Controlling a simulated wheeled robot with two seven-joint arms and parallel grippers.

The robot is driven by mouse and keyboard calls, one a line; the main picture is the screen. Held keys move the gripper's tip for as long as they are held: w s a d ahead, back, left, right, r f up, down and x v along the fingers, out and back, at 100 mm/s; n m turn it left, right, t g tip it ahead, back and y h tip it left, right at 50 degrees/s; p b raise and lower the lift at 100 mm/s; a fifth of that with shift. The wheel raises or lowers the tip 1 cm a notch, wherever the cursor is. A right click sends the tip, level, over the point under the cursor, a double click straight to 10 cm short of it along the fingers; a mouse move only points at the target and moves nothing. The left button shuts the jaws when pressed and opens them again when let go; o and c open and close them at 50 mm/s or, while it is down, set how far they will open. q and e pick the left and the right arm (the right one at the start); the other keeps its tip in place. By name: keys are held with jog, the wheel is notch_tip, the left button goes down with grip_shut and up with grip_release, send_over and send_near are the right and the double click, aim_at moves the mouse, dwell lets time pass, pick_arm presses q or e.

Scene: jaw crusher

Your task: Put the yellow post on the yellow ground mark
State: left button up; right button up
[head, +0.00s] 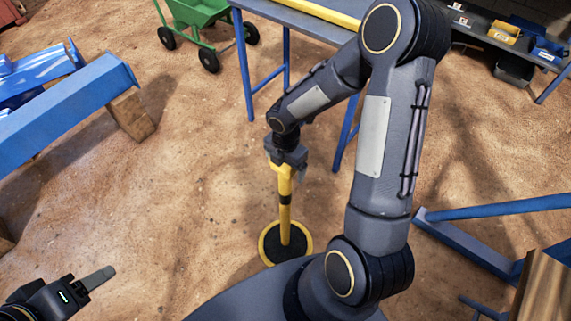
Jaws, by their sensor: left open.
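The yellow post (285,215) with a black band stands about upright near the middle of the head view. Its round black base (274,240) is at its foot. A yellow ring (264,250) shows around the black base; I cannot tell whether this is the ground mark or the base's own rim. Whether the base touches the ground is also unclear. My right gripper (287,168) reaches down from above and is shut on the top of the post. My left gripper (98,280) is open and empty at the lower left, away from the post, partly cut off.
A blue-legged table (245,70) with a yellow bar on it stands behind the post. A green cart (200,15) is at the back. Blue beams (70,105) on a wooden block lie at left, and a blue frame (470,240) at right. Sandy ground left of the post is clear.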

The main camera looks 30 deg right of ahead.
jog(key=shift+r, duration=0.35)
notch_tip(320, 180, up, 11)
jog(key=p, duration=0.2)
jog(key=s+a+r+m+t+y, duration=0.2)
jog(key=s+r+m, duration=0.4)
jog(key=m, duration=0.6)
jog(key=s+a+r+m+t+y, duration=0.1)
jog(key=s+a+r+m+t, duration=0.1)
jog(key=s+r+m, duration=0.4)
jog(key=s+m+t, duration=0.1)
jog(key=s+m, duration=0.4)
jog(key=m, duration=0.1)
jog(key=shift+t+y, duration=0.3)
jog(key=shift+y, duration=0.1)
jog(key=shift+a, duration=0.1)
notch_tip(320, 180, up, 4)
jog(key=p, duration=0.3)
jog(key=shift+f+p, duration=0.2)
jog(key=shift+p, duration=0.15)
